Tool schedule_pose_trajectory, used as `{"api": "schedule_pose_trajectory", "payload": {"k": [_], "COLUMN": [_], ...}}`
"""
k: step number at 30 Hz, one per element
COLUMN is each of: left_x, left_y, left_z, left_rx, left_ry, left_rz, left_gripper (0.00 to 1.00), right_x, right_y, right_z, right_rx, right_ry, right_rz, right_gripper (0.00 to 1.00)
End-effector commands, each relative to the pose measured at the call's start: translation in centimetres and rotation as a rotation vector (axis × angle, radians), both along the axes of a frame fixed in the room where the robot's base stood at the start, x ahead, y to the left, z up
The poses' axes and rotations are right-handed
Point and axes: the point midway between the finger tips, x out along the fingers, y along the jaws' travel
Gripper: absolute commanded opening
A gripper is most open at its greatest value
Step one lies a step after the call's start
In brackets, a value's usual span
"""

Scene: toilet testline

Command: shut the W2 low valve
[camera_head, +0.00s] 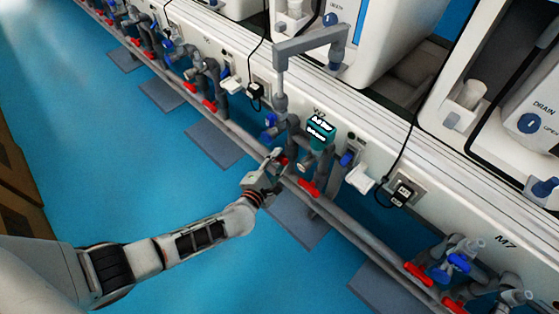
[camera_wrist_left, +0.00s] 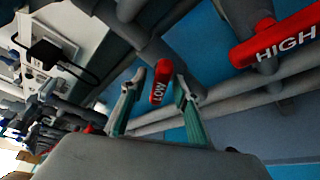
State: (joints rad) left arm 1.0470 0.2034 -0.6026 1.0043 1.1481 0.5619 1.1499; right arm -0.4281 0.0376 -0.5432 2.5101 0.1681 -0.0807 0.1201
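The red low valve handle (camera_wrist_left: 161,82), marked LOW, shows in the left wrist view, its long side upright in the picture. My left gripper (camera_wrist_left: 158,92) is open, with one finger on each side of the handle and gaps visible; contact cannot be made out. In the head view the left gripper (camera_head: 271,165) is at the grey pipes, and the low handle (camera_head: 283,160) is partly hidden by it. The red HIGH handle (camera_wrist_left: 275,40) is to the right in the wrist view, and also beside the gripper in the head view (camera_head: 309,187). My right gripper is not in view.
Grey pipes (camera_head: 345,222) run along the wall. A white fixture (camera_head: 359,178) and a socket (camera_head: 402,192) are to the right. The blue floor (camera_head: 190,170) left of the pipes is open.

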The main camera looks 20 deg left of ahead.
Motion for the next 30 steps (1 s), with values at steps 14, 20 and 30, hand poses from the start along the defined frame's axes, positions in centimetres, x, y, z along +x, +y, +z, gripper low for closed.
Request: {"api": "schedule_pose_trajectory", "payload": {"k": [14, 20, 30], "left_x": [0.09, 0.07, 0.0], "left_y": [-0.01, -0.03, -0.05], "left_z": [0.04, 0.01, -0.12], "left_rx": [0.0, 0.01, 0.16], "left_ry": [-0.001, -0.004, -0.056], "left_rz": [-0.001, -0.001, 0.0], "left_gripper": [0.0, 0.0, 0.0], "right_x": [0.0, 0.01, 0.01], "right_y": [0.08, 0.09, 0.1], "right_z": [0.07, 0.06, 0.05], "right_rx": [0.005, 0.004, 0.004], "right_ry": [0.0, 0.0, 0.001], "right_rz": [-0.001, 0.0, -0.001], "right_gripper": [0.4, 0.4, 0.4]}}
